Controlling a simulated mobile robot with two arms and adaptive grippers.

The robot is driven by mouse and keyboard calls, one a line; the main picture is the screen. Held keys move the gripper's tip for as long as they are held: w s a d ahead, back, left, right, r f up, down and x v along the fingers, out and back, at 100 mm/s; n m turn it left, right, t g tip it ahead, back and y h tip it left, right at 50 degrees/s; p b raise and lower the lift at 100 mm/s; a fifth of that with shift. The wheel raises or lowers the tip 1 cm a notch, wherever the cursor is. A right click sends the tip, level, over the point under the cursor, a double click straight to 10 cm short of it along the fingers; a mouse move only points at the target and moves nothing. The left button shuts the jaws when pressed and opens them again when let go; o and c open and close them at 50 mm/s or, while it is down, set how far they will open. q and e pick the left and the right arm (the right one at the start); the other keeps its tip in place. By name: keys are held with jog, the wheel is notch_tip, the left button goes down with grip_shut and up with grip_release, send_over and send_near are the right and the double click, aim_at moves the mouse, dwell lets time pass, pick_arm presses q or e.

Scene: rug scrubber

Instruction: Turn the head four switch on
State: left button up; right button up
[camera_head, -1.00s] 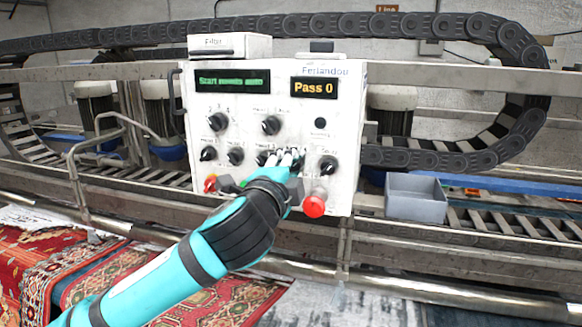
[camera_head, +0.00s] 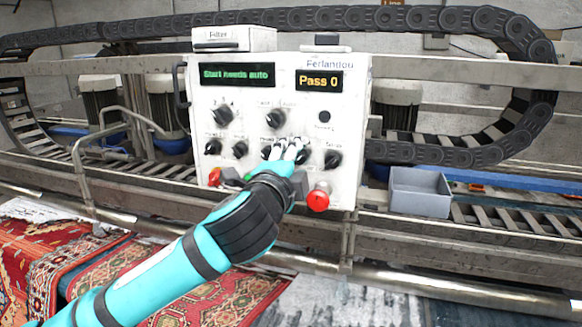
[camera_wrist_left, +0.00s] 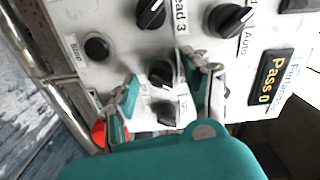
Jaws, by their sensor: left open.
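The white control box (camera_head: 345,105) carries several black rotary knobs. In the left wrist view, a knob labelled "ead 3" (camera_wrist_left: 150,13) is at the top. The knob beside it (camera_wrist_left: 160,73) seems to be the head four switch; its label is covered. My left gripper (camera_head: 288,150) is open at the lower knob row. In the left wrist view its fingertips (camera_wrist_left: 158,75) are on either side of that knob, with visible gaps. Contact cannot be told. In the head view the fingers partly hide the knob. My right gripper is not in view.
A red mushroom button (camera_head: 318,197) protrudes below the knobs, close right of my left gripper. A red switch (camera_head: 215,177) is at lower left. A dark button (camera_wrist_left: 97,47) is near the fingers. A grey bin (camera_head: 420,192) stands right of the box.

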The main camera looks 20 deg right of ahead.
pick_arm(q)
jog(key=v, duration=1.1)
jog(key=shift+s+a, duration=0.25)
jog(key=shift+s, duration=0.05)
